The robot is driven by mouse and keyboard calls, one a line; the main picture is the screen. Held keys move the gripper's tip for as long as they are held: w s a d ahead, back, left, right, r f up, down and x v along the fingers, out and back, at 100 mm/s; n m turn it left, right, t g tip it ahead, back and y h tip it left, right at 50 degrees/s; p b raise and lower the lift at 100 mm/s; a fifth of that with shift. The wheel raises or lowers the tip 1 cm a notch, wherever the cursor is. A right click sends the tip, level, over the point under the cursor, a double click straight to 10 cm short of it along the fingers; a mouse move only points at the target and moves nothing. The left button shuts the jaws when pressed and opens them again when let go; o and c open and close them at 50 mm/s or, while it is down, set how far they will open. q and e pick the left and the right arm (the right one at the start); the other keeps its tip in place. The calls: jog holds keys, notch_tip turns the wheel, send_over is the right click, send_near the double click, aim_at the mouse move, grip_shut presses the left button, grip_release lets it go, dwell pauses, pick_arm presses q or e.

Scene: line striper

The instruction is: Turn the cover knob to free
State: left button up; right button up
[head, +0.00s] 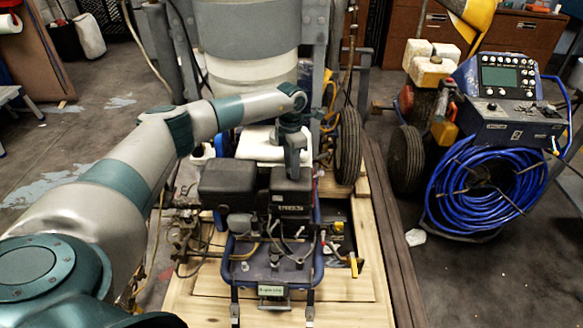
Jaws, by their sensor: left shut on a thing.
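My left gripper (293,168) points straight down onto the top of the right-hand black engine cover (291,196). It is shut on the cover knob, which is mostly hidden behind its fingers. I cannot tell which way the knob is turned. A second black box (227,184) sits beside the cover on the left. Both are part of the line striper, which has a blue tube frame (318,250). My right gripper is not in view.
The machine stands on a wooden pallet (345,312). Hoses, cables and a yellow-handled valve (354,266) crowd its front. A black wheel (349,147) stands behind right. A blue machine with a coiled blue hose (485,190) stands at the right. The floor at left is mostly clear.

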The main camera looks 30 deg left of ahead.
pick_arm(q)
jog(key=o, duration=1.1)
jog(key=shift+c, duration=0.2)
jog(key=shift+r, duration=0.15)
jog(key=shift+r, duration=0.55)
notch_tip(320, 180, up, 16)
jog(key=b, duration=0.1)
jog(key=shift+w+a+b, duration=0.15)
jog(key=shift+a+b, duration=0.1)
jog(key=shift+b, duration=0.1)
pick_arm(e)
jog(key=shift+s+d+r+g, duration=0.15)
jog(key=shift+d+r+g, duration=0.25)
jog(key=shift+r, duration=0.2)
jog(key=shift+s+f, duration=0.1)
